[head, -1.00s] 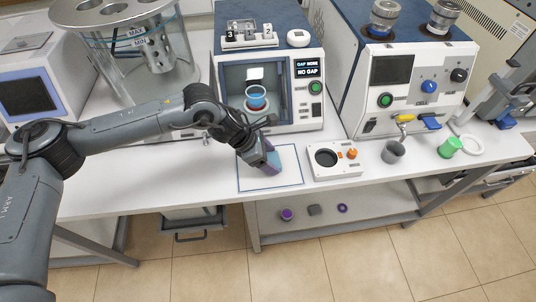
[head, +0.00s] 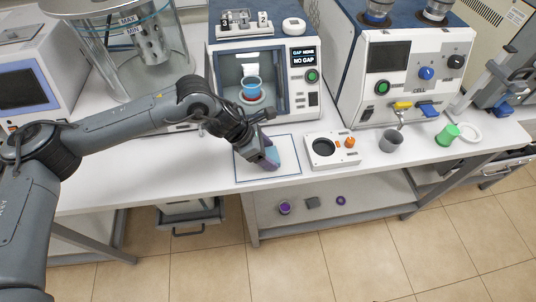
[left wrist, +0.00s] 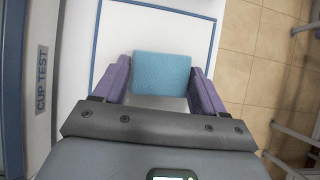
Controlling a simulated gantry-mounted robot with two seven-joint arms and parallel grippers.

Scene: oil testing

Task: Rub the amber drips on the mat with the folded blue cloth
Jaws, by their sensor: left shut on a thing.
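The folded blue cloth (left wrist: 161,74) is between the purple fingers of my left gripper (left wrist: 160,85), which is shut on it. In the head view my left gripper (head: 266,158) is low over the white mat with a blue border (head: 289,169), and the cloth (head: 272,155) shows beside the fingers. The mat also shows in the left wrist view (left wrist: 115,45). I cannot tell whether the cloth touches the mat. No amber drips can be made out; the gripper and cloth cover part of the mat. My right gripper is not in view.
A white device with a round dark well (head: 333,151) sits right of the mat. A grey cup (head: 390,141) and a green cup (head: 447,134) stand farther right. A tester with an open chamber (head: 263,75) stands behind the mat. The bench's front edge is close to the mat.

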